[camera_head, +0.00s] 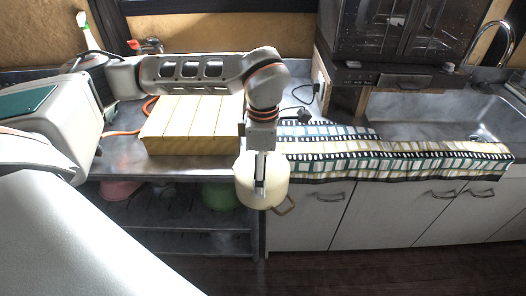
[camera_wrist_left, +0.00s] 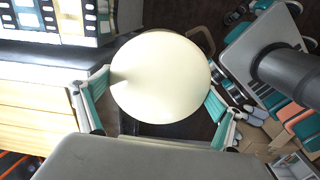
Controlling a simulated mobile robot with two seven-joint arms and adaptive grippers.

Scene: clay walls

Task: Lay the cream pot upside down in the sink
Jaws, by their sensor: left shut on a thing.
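The cream pot (camera_head: 273,188) hangs in my left gripper (camera_head: 260,182), in front of the counter's front edge and the cabinet doors. In the left wrist view the pot (camera_wrist_left: 160,75) is a smooth, pale round shape between the two fingers of my left gripper (camera_wrist_left: 158,108), which are shut on its sides. I cannot tell from these views which way its opening faces. The metal sink (camera_head: 415,106) is set into the counter at the right, well apart from the pot. My right gripper is not in view.
A striped cloth (camera_head: 400,155) lies along the counter's front edge before the sink. A slatted wooden block (camera_head: 190,125) stands left of the pot. A dark appliance (camera_head: 385,40) stands behind, and a curved faucet (camera_head: 490,40) rises at the right.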

